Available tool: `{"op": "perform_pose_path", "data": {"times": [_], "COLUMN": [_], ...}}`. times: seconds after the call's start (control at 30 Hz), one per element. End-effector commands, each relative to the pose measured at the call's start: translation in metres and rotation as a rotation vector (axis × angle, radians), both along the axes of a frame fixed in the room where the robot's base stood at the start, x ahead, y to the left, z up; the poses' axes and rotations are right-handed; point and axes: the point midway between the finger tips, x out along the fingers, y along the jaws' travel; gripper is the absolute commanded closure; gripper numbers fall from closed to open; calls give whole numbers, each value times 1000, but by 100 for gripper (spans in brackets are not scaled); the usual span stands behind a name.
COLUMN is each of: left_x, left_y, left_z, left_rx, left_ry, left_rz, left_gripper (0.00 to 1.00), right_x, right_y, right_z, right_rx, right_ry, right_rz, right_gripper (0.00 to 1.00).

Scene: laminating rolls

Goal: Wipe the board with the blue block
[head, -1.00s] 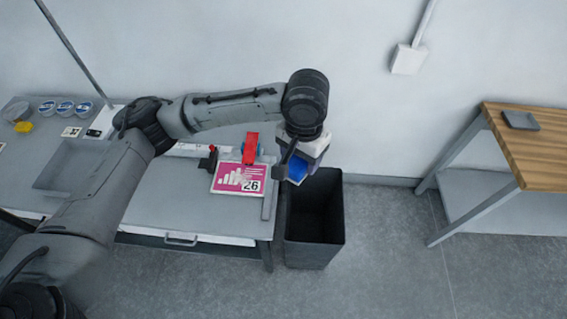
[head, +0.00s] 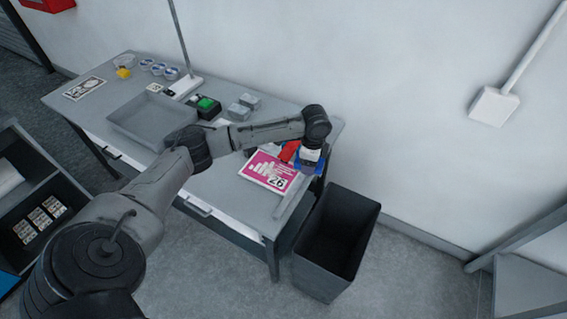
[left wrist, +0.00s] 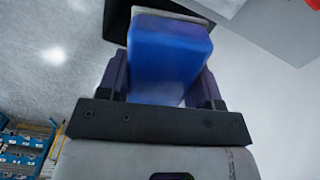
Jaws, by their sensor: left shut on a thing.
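The blue block (left wrist: 168,60) fills the middle of the left wrist view, between the two fingers of my left gripper (left wrist: 165,85), which is shut on it. In the head view the left gripper (head: 309,161) is at the right end of the table, by the upper right corner of a pink and white board (head: 262,168) marked 26. A bit of blue shows at the gripper there. I cannot tell whether the block touches the board. My right gripper is not in view.
A red tool (head: 288,150) lies behind the board, partly hidden by my arm. A dark open bin (head: 336,240) stands right of the grey table (head: 225,190). A grey tray (head: 150,118), a green-topped box (head: 207,104) and small rolls (head: 158,69) are farther left.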

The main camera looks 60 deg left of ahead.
Motion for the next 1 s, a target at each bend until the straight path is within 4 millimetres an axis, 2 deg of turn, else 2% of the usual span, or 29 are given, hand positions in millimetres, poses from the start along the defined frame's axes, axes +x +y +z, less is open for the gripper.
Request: {"op": "perform_pose_path", "data": {"times": [0.03, 0.2, 0.4, 0.73, 1.0], "left_x": [-6, -21, -33, -36, -36], "left_y": [19, 67, 96, 104, 104], "left_z": [-18, -46, -61, -72, -92], "left_rx": [1, 0, -1, -2, -2], "left_ry": [6, 3, 2, -2, 0], "left_rz": [-38, -182, -280, -313, -312], "left_gripper": [60, 60, 60, 60, 60], "right_x": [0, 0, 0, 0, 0], "right_y": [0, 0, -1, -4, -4], "right_z": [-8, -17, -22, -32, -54], "right_rx": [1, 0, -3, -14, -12], "right_ry": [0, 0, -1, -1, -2], "right_rz": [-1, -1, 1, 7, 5], "right_gripper": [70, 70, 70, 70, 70]}}
